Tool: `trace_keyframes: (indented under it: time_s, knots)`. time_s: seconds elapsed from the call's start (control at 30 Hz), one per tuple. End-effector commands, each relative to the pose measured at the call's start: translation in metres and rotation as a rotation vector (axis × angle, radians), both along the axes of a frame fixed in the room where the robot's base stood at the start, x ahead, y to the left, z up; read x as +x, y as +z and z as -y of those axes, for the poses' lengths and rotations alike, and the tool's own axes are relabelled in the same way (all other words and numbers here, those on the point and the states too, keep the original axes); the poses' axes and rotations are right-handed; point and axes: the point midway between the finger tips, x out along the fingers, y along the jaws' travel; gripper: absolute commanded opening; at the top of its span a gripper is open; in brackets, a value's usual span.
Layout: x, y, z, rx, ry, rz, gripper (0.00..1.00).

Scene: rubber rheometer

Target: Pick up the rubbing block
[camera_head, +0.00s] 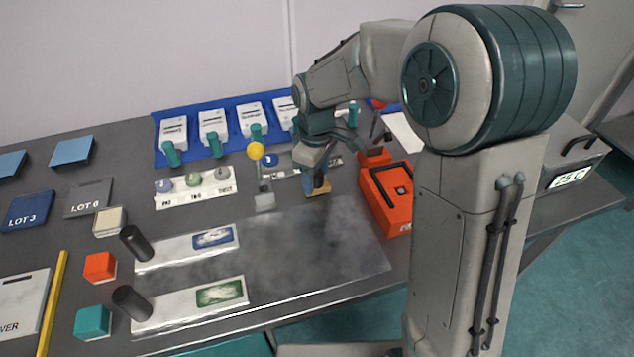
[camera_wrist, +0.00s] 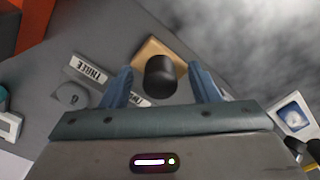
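The rubbing block appears to be the tan wooden block (camera_head: 318,191) with an upright black knob, standing on the dark table at the back edge of the smudged plate. In the wrist view the tan block (camera_wrist: 150,50) and its black knob (camera_wrist: 161,76) lie between and slightly beyond my blue fingertips. My gripper (camera_wrist: 161,70) is open, with a visible gap on both sides of the knob. In the head view my gripper (camera_head: 316,165) is right above the block and partly hides it. Contact is not visible.
An orange box (camera_head: 388,196) stands close to the right of the block. A small post with a yellow ball (camera_head: 255,151) stands to the left. A white label strip with numbered discs (camera_head: 196,187) lies further left.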

Motion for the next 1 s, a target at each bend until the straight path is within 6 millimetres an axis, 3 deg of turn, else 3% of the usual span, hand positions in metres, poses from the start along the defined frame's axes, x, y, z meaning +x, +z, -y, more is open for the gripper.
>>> trace_keyframes:
  time_s: [0.03,0.17,0.57,0.87,1.0]
  knots:
    - [0.0,0.0,0.0,0.0,0.0,0.0,0.42]
    - [0.0,0.0,0.0,0.0,0.0,0.0,0.06]
    - [0.001,0.005,0.0,0.001,-0.001,0.003,0.06]
    - [0.0,0.046,0.001,0.001,-0.001,0.006,0.06]
    - [-0.026,0.058,0.01,0.0,-0.001,0.004,0.06]
